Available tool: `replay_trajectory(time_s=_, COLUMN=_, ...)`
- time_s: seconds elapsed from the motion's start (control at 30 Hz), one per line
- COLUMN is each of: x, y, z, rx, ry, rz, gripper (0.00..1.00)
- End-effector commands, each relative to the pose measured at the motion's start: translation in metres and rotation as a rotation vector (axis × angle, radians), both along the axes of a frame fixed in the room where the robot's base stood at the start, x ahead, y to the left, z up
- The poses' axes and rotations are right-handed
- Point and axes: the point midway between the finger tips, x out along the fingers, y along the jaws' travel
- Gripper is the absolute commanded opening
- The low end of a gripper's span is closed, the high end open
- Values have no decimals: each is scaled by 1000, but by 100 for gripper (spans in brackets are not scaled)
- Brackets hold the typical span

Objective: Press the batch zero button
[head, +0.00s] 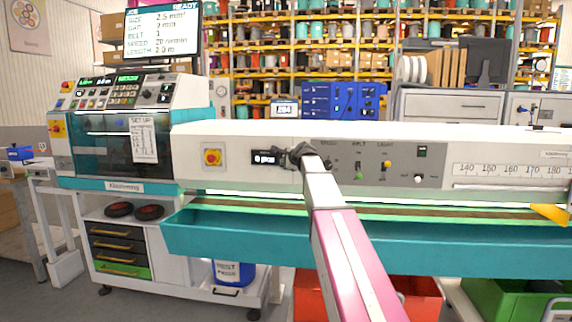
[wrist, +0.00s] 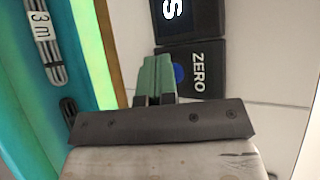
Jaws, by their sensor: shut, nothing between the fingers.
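The batch zero button is the blue button (wrist: 178,72) on a dark plate labelled ZERO (wrist: 198,72) in the wrist view. The plate sits beside the black counter display (wrist: 190,18), which reads "0 pcs" in the head view (head: 265,158). My gripper's green fingers (wrist: 158,68) are together and empty. Their tips overlap the plate and hide part of the button; I cannot tell whether they touch it. In the head view my gripper (head: 293,153) is at the machine's front panel, just right of the display, and my arm hides the button.
Speed, belt and light controls (head: 374,164) are to the right. A teal trough (head: 240,232) runs below the panel. A cable bundle tagged "3 m" (wrist: 42,28) lies at the wrist view's left.

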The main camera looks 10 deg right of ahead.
Motion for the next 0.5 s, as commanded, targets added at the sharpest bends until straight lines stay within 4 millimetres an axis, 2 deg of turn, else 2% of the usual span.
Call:
replay_trajectory(time_s=0.27, x=0, y=0, z=0, rx=0, ry=-1, rz=-1, gripper=0)
replay_trajectory(time_s=0.5, x=-10, y=3, z=0, rx=0, ry=-1, rz=0, gripper=0)
